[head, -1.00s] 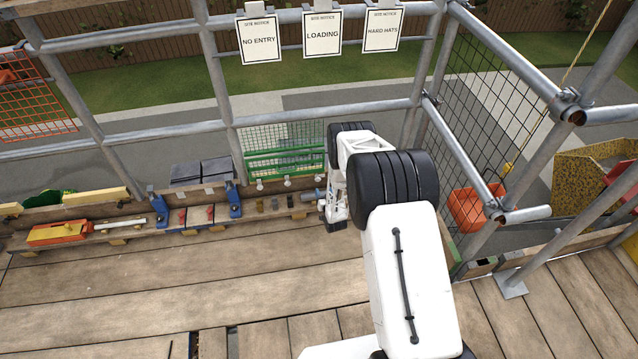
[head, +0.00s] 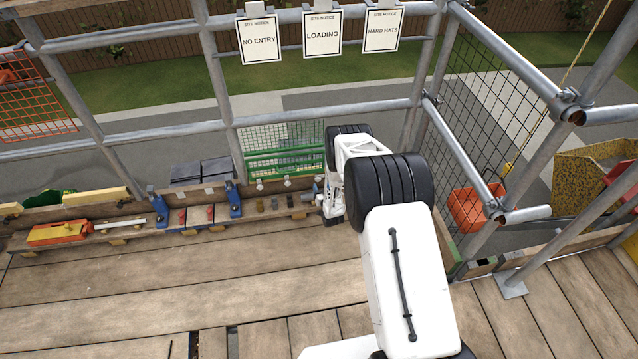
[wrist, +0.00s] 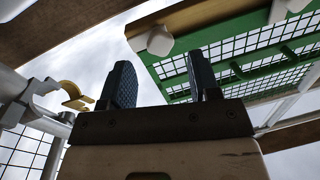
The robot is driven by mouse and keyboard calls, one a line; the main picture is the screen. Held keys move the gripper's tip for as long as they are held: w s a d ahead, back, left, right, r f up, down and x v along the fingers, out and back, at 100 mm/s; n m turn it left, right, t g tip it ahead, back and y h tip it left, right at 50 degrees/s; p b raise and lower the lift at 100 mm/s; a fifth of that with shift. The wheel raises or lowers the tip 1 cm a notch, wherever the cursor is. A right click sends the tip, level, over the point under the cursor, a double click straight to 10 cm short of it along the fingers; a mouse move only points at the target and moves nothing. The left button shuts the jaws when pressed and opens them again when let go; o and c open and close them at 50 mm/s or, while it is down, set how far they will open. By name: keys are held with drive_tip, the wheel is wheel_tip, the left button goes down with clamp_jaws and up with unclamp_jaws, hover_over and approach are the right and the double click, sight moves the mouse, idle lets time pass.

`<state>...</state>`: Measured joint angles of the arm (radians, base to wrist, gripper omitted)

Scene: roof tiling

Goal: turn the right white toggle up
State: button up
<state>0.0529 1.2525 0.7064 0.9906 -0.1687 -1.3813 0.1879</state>
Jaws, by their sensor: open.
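Small white toggles stand in a row below the green mesh rack in the head view; two show clearly, a left one (head: 260,185) and one to its right (head: 287,181). In the wrist view a white toggle knob (wrist: 160,40) sits at the end of a wooden rail, beyond the fingertips and apart from them. A second white knob (wrist: 284,8) is at the top right edge. My gripper (wrist: 163,82) is open, with two dark fingers and nothing between them. In the head view my arm's end is right of the toggles, its fingertips hard to make out.
The green mesh rack (head: 285,160) stands behind the toggles. Blue clamps (head: 234,198) and small blocks lie along the wooden ledge to the left. Scaffold poles and black mesh (head: 480,100) close off the right. The plank deck (head: 180,280) in front is largely clear.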

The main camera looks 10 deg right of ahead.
sight(318, 180)
drive_tip(key=shift+w+a, duration=0.2)
drive_tip(key=shift+w, duration=1.75)
drive_tip(key=shift+c, duration=0.3)
drive_tip(key=c, duration=0.8)
drive_tip(key=shift+c, duration=0.2)
